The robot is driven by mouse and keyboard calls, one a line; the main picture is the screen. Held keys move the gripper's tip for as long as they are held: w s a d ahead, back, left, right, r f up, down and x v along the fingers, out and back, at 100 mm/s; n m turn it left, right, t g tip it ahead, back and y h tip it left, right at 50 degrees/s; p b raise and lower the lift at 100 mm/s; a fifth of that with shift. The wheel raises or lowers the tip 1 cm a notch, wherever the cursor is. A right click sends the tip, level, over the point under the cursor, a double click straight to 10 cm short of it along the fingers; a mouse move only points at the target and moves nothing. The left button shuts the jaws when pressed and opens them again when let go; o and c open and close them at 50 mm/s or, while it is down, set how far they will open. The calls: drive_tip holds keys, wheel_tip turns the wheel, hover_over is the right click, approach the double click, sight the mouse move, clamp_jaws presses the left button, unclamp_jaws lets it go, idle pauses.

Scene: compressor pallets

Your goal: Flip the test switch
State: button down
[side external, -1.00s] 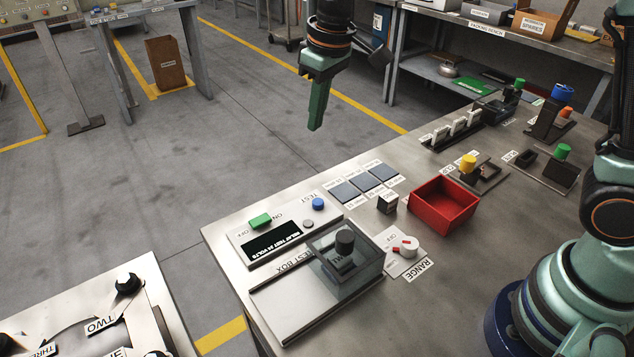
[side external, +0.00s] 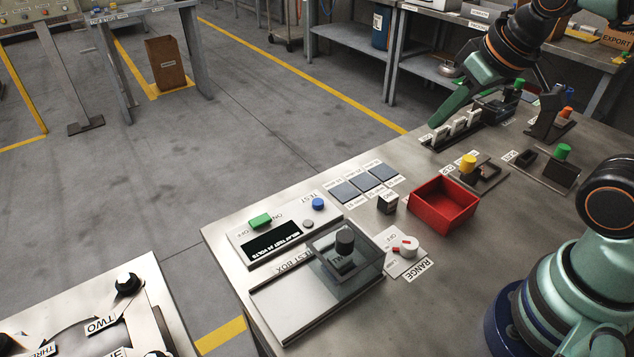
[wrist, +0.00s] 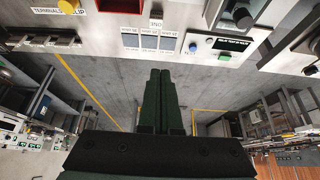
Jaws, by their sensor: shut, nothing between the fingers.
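The test panel (side external: 240,243) is a pale plate with ON, OFF and TEST labels and a black display reading about relay test 24 volts. A green switch (side external: 260,221) sits between ON and OFF, and a blue button (side external: 318,204) is near TEST. In the wrist view the green switch (wrist: 226,57) and blue button (wrist: 193,47) show at upper right. My gripper (side external: 434,122) is shut and empty, near the bench's far edge by the row of white blocks, well to the right of the panel. Its closed fingers (wrist: 160,72) point toward the bench in the wrist view.
The test box (side external: 320,290) with a clear cover and black knob stands in front of the panel. The range dial (side external: 405,247), red tray (side external: 443,205) and dark pads (side external: 364,182) lie nearby. The white blocks (side external: 458,127) stand close to my gripper.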

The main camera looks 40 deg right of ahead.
drive_tip(key=w+a+r+m+g, duration=0.2)
drive_tip(key=w+a+m+g, duration=0.1)
drive_tip(key=w+a+m, duration=0.85)
drive_tip(key=w+a+f+m+g, duration=0.1)
drive_tip(key=w+a+f+m, duration=0.2)
drive_tip(key=w+a+f, duration=0.1)
drive_tip(key=w+a+f+m+g, duration=0.1)
drive_tip(key=w+a+f+m, duration=0.2)
drive_tip(key=a+f, duration=0.3)
drive_tip(key=a, duration=0.3)
drive_tip(key=shift+w+a+g, duration=0.25)
drive_tip(key=shift+w+g, duration=0.05)
drive_tip(key=shift+w, duration=0.1)
drive_tip(key=shift+m, duration=0.25)
